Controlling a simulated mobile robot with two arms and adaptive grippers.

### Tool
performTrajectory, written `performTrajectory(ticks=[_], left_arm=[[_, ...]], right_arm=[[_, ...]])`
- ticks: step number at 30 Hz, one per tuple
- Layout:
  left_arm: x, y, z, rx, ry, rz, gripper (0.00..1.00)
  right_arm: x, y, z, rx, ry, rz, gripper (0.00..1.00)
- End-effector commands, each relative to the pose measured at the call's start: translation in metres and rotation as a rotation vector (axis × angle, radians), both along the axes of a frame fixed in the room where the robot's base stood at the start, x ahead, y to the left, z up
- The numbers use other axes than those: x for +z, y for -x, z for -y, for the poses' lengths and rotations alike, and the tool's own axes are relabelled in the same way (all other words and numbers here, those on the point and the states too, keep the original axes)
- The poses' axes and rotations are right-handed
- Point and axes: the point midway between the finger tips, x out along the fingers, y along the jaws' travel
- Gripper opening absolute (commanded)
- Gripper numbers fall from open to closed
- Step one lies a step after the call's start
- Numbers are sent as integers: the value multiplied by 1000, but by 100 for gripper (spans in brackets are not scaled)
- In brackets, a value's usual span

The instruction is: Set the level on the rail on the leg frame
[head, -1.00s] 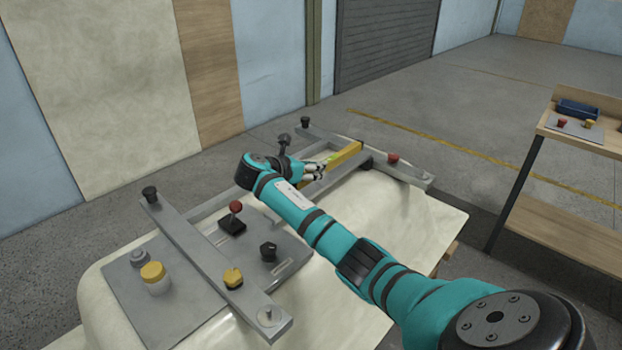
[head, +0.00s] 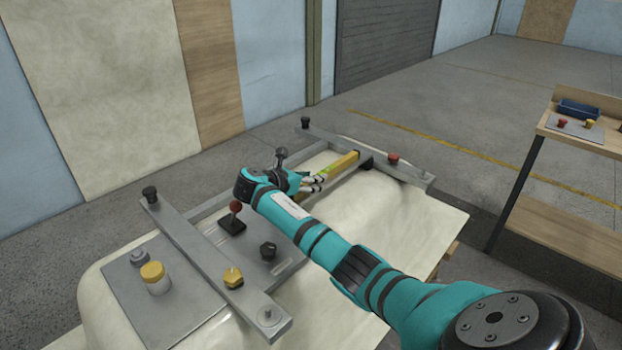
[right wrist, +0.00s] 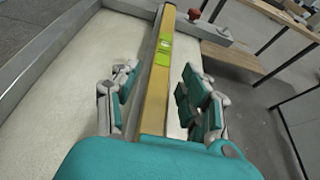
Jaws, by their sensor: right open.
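The level (head: 341,164) is a long yellow bar with a green vial section. It lies lengthwise along the right-hand rail of the grey leg frame (head: 195,245), which rests on the cream tub shell (head: 385,222). In the right wrist view the level (right wrist: 156,95) runs between the fingers of my right gripper (right wrist: 160,92). The fingers are open, with a visible gap on each side. In the head view the right gripper (head: 314,184) is at the level's near end and hides part of it. Full contact between level and rail cannot be seen. My left gripper is not in view.
A grey plate (head: 130,270) carries a yellow-capped button (head: 153,276), a red-ball lever (head: 235,208) and a black knob (head: 268,251). Black knobs and a red button (head: 393,158) stand on the crossbars. A wooden bench (head: 585,128) with a blue tray (head: 578,109) stands at right.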

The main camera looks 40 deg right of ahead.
Motion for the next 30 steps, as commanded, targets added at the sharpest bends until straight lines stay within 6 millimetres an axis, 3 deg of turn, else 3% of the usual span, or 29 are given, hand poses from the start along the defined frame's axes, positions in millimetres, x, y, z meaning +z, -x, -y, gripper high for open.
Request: performTrajectory(ticks=[8, 21, 30], left_arm=[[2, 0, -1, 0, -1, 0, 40], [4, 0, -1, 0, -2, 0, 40], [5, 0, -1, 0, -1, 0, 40]], right_arm=[[8, 0, -18, 3, 1, 3, 45], [41, 7, -97, 1, 0, 2, 45], [47, 9, -111, -1, 1, 1, 45]])
